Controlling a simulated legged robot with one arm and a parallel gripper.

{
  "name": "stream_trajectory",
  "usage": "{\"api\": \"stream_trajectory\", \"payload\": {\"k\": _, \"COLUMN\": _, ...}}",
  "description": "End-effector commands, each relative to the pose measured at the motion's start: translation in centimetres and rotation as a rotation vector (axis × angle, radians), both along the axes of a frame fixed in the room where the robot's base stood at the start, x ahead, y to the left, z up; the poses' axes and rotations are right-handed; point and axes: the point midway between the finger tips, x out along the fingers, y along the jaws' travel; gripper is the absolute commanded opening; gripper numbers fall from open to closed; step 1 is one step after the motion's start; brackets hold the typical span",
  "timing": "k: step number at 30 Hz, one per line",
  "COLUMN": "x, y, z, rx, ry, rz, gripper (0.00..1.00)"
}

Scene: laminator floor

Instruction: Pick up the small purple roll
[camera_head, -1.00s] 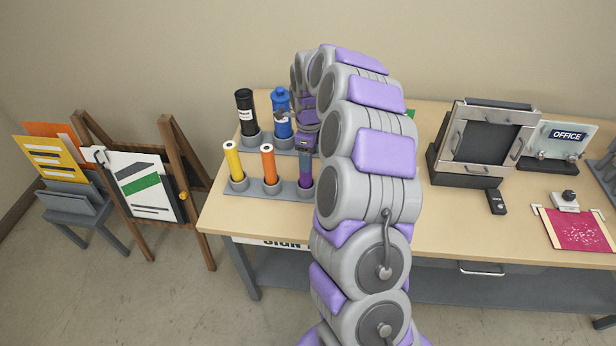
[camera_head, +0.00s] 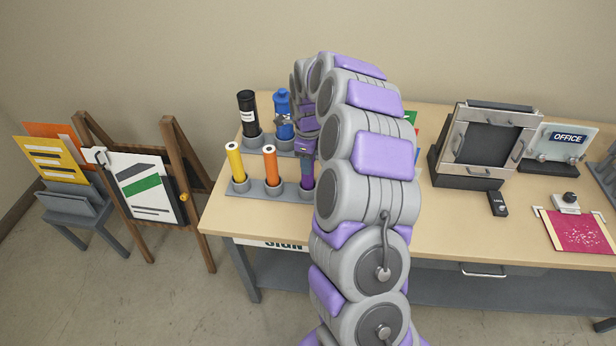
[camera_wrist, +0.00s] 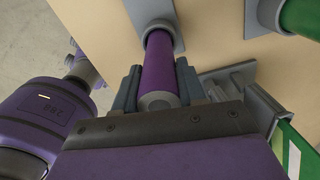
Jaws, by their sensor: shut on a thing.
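The small purple roll (camera_head: 307,181) stands upright at the right end of the front grey holder strip (camera_head: 257,191), partly hidden by my arm. In the wrist view the purple roll (camera_wrist: 158,65) runs between my two fingers, its round end near the palm and its far end in a grey cup (camera_wrist: 155,25). My gripper (camera_wrist: 156,85) is shut on the roll. In the head view my gripper (camera_head: 305,150) is over the top of the roll, mostly hidden by the arm.
A yellow roll (camera_head: 235,162) and an orange roll (camera_head: 271,166) stand left of it. Behind are a black cylinder (camera_head: 247,115) and a blue one (camera_head: 283,115), close to my gripper. A laminator-like machine (camera_head: 485,140) stands to the right on the bench (camera_head: 450,215).

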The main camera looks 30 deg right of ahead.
Motion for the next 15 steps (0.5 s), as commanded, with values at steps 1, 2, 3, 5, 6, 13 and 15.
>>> {"api": "stream_trajectory", "payload": {"k": 1, "x": 0.01, "y": -0.01, "z": 0.01, "rx": 0.0, "ry": 0.0, "rz": 0.0, "gripper": 0.03}}
{"api": "stream_trajectory", "payload": {"k": 2, "x": 0.0, "y": -0.03, "z": 0.01, "rx": 0.0, "ry": 0.0, "rz": 0.0, "gripper": 0.0}}
{"api": "stream_trajectory", "payload": {"k": 3, "x": 0.0, "y": -0.07, "z": 0.01, "rx": 0.001, "ry": -0.001, "rz": 0.0, "gripper": 0.0}}
{"api": "stream_trajectory", "payload": {"k": 5, "x": 0.0, "y": -0.15, "z": 0.0, "rx": 0.001, "ry": 0.0, "rz": 0.0, "gripper": 0.0}}
{"api": "stream_trajectory", "payload": {"k": 6, "x": -0.01, "y": -0.16, "z": 0.01, "rx": 0.001, "ry": 0.0, "rz": 0.0, "gripper": 0.0}}
{"api": "stream_trajectory", "payload": {"k": 13, "x": 0.01, "y": -0.17, "z": 0.21, "rx": 0.001, "ry": -0.001, "rz": 0.0, "gripper": 0.0}}
{"api": "stream_trajectory", "payload": {"k": 15, "x": 0.01, "y": -0.19, "z": 0.61, "rx": 0.001, "ry": -0.002, "rz": 0.0, "gripper": 0.0}}
